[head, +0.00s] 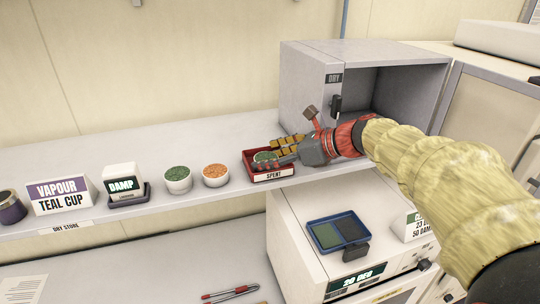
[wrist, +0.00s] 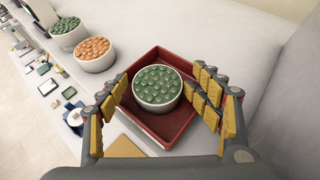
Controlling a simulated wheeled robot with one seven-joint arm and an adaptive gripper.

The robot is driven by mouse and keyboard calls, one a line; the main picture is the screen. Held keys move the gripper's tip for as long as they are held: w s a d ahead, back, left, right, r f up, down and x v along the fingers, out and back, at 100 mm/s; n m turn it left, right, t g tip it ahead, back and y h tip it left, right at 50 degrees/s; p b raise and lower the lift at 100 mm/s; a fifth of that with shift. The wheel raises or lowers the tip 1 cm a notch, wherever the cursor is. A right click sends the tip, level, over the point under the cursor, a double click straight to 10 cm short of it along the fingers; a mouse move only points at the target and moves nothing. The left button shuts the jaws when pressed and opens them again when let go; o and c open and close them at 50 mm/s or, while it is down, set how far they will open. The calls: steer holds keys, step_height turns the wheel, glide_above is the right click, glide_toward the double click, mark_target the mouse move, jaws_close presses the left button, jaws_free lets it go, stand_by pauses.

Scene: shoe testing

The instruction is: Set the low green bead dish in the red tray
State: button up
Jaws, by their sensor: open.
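A low white dish of green beads (wrist: 157,85) sits inside the red tray (wrist: 168,127), resting toward its left and middle in the wrist view. In the head view the green bead dish (head: 265,157) shows partly behind my fingers, in the red tray (head: 273,175) labelled SPENT. My gripper (wrist: 160,100) is open, with yellow-padded fingers on either side of the dish. In the head view my gripper (head: 290,150) reaches in from the right over the tray. I cannot tell whether any finger touches the dish.
Another green bead bowl (head: 178,179) and an orange bead bowl (head: 216,175) stand left of the tray on the shelf. A grey cabinet (head: 308,95) labelled DRY stands behind to the right. A DAMP box (head: 122,182) and a VAPOUR TEAL CUP sign (head: 60,195) are farther left.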

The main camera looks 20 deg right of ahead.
steer(key=shift+d+f, duration=0.15)
step_height(320, 180, up, 10)
stand_by(0.6)
steer(key=shift+s, duration=0.1)
stand_by(0.4)
